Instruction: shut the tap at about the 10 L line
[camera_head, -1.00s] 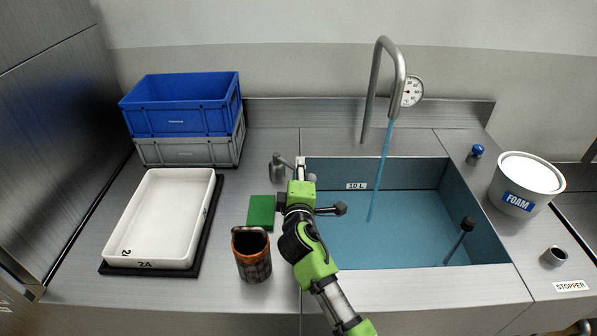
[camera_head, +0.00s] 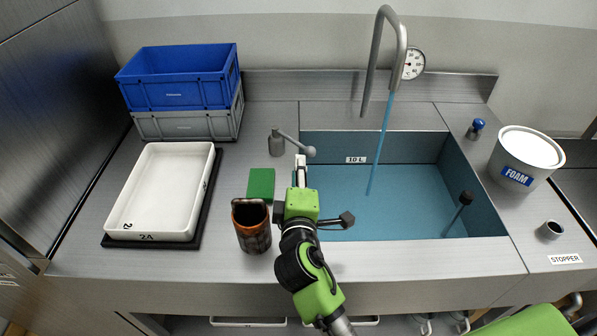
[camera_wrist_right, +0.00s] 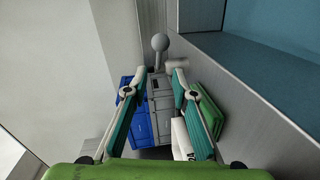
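The tap lever (camera_head: 292,140) is grey with a ball knob and stands on the counter at the sink's back left corner. Water runs from the tall spout (camera_head: 376,62) into the blue sink (camera_head: 400,147). The water surface (camera_head: 400,200) lies just below the 10 L label (camera_head: 356,160) on the back wall. My right gripper (camera_head: 300,162) is just in front of the knob, apparently empty. In the right wrist view, its fingers (camera_wrist_right: 159,75) are spread and the lever knob (camera_wrist_right: 160,42) shows beyond their tips. My left gripper is out of view.
A white tray (camera_head: 160,236) and stacked blue and grey crates (camera_head: 178,94) are farther left. A foam bucket (camera_head: 525,160) and stopper (camera_head: 550,230) are right.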

